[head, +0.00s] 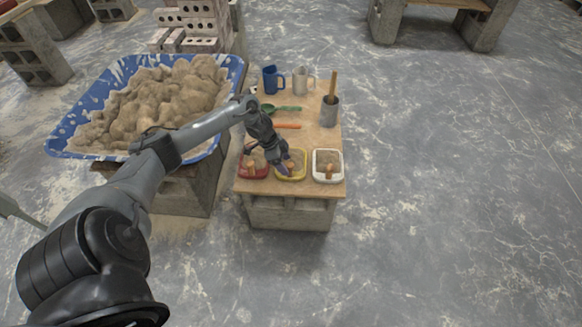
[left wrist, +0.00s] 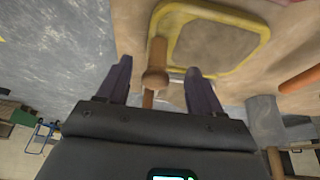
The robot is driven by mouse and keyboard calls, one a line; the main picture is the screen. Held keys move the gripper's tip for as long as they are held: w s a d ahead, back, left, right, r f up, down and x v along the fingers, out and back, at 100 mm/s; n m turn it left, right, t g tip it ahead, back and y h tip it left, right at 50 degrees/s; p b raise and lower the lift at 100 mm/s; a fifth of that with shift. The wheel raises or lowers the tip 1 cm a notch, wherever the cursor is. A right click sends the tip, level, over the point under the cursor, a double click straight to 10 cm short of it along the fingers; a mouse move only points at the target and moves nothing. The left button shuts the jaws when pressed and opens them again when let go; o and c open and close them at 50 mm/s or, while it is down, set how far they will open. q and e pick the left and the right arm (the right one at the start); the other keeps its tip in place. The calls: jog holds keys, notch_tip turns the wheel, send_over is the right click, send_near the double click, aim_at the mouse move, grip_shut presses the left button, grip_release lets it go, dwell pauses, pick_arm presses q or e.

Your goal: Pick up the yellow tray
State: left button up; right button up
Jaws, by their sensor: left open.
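The yellow tray (head: 292,179) sits on the small wooden board, between a red tray (head: 242,173) and a white tray (head: 341,168). It holds sand-coloured material, and a brown handle shows at it. My left gripper (head: 280,163) is over the yellow tray and hides part of it. In the left wrist view, the tray's yellow rim (left wrist: 262,52) lies just beyond the open fingers (left wrist: 158,66). A wooden handle (left wrist: 156,78) shows between the fingers; I cannot tell if they touch it. My right gripper is in neither view.
A blue tub (head: 62,133) heaped with mortar stands left of the board. A green trowel (head: 288,108), an orange-handled tool (head: 287,126), a blue mug (head: 271,80), a grey mug (head: 301,82) and a grey cup (head: 329,114) sit farther back.

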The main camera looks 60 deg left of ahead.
aim_at(290, 170)
pick_arm(q)
jog(key=shift+w+d+f+b, duration=0.1)
jog(key=shift+w+f+b, duration=0.2)
jog(key=shift+f+b, duration=0.35)
jog(key=b+x, duration=0.2)
jog(key=x, duration=0.1)
jog(key=shift+s+d, duration=0.15)
jog(key=shift+d, duration=0.1)
jog(key=shift+w+d+f+b, duration=0.1)
jog(key=shift+w+f+b, duration=0.15)
jog(key=shift+b, duration=0.2)
jog(key=shift+r, duration=0.1)
jog(key=shift+s, duration=0.1)
jog(key=c, duration=0.9)
grip_shut()
